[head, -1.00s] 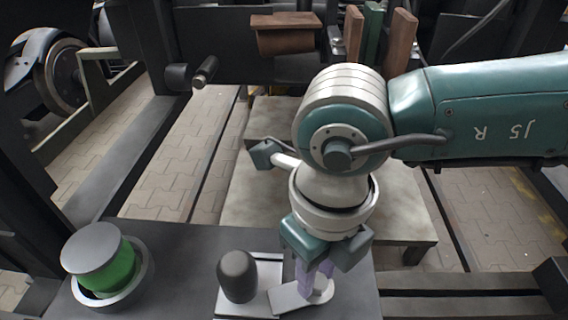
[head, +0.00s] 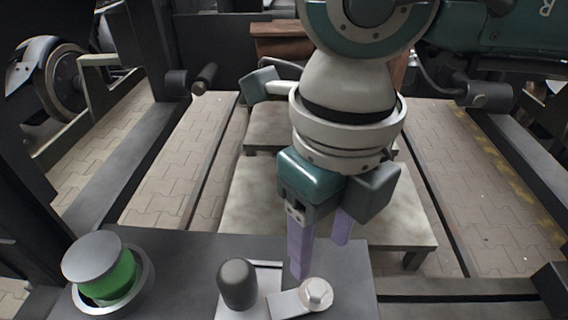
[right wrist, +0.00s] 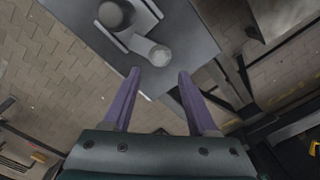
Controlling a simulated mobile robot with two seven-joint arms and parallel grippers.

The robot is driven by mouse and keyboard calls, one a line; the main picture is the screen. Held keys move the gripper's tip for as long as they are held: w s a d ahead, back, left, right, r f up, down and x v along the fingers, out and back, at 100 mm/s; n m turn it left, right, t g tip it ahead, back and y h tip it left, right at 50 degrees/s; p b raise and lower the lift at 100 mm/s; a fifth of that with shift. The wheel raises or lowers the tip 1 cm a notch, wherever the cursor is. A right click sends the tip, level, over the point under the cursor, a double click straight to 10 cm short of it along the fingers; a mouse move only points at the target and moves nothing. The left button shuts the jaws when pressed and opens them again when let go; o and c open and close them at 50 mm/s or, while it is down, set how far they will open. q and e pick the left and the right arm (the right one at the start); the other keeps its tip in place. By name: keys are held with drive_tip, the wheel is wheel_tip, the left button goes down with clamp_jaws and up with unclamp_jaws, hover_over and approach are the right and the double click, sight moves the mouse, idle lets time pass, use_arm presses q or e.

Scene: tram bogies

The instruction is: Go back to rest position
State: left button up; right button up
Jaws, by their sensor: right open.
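My right gripper (head: 320,262) hangs fingers down above the right edge of the dark plate in the head view. Its two purple fingers are apart with nothing between them, as the right wrist view also shows (right wrist: 153,88). Just beyond the fingertips is a small metal bolt-like piece (head: 316,294) on a light flat bar; it also shows in the right wrist view (right wrist: 158,55). The fingers look clear of it. My left gripper is in neither view.
The dark plate (head: 190,262) carries a dark rounded knob (head: 238,284) and a green cylinder with a grey cap (head: 100,268) at left. A pale low table (head: 250,205) stands behind. A wheel (head: 65,78) is at far left. Paved floor shows between dark beams.

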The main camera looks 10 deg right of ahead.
drive_tip(key=shift+r, duration=0.75)
